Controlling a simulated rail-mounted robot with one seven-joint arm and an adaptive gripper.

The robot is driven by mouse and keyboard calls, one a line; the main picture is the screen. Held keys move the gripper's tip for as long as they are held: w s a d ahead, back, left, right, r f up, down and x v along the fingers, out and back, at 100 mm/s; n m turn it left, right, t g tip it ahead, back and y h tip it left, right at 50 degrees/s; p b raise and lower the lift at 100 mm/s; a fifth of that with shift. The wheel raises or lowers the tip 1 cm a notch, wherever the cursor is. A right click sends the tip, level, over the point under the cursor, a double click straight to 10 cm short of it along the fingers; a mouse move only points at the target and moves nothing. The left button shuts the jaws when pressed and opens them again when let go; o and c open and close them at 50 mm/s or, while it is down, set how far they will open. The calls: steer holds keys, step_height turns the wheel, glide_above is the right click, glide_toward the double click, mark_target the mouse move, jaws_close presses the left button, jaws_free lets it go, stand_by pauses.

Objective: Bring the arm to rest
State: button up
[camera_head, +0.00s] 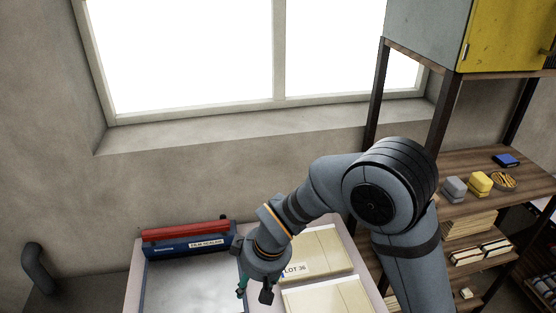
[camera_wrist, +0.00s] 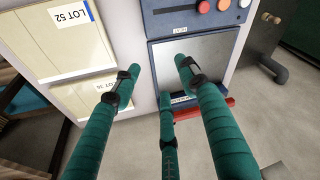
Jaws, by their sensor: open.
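My gripper (camera_head: 254,292) hangs at the end of my bent arm, pointing down above the workbench in the head view. In the wrist view its green-wrapped fingers (camera_wrist: 160,75) are spread apart with nothing between them. They are over the bench, near the line between the grey metal plate (camera_wrist: 205,50) and the cream boards. No cloth shows in either view.
A blue device with a red bar (camera_head: 185,235) stands at the plate's back edge. Cream boards (camera_head: 325,298) lie right of the plate; one carries a LOT 36 label. A wooden shelf (camera_head: 515,185) with small blocks stands to the right, under a yellow-doored cabinet (camera_head: 505,35).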

step_height(320, 180, up, 8)
steer(key=w+t+y+p, duration=0.1)
steer(key=w, duration=0.1)
steer(key=shift+w+a+f+t+y, duration=0.2)
steer(key=shift+a+t+y, duration=0.1)
steer(key=shift+a+y, duration=0.15)
steer(key=shift+s+a+f, duration=0.1)
steer(key=shift+s, duration=0.05)
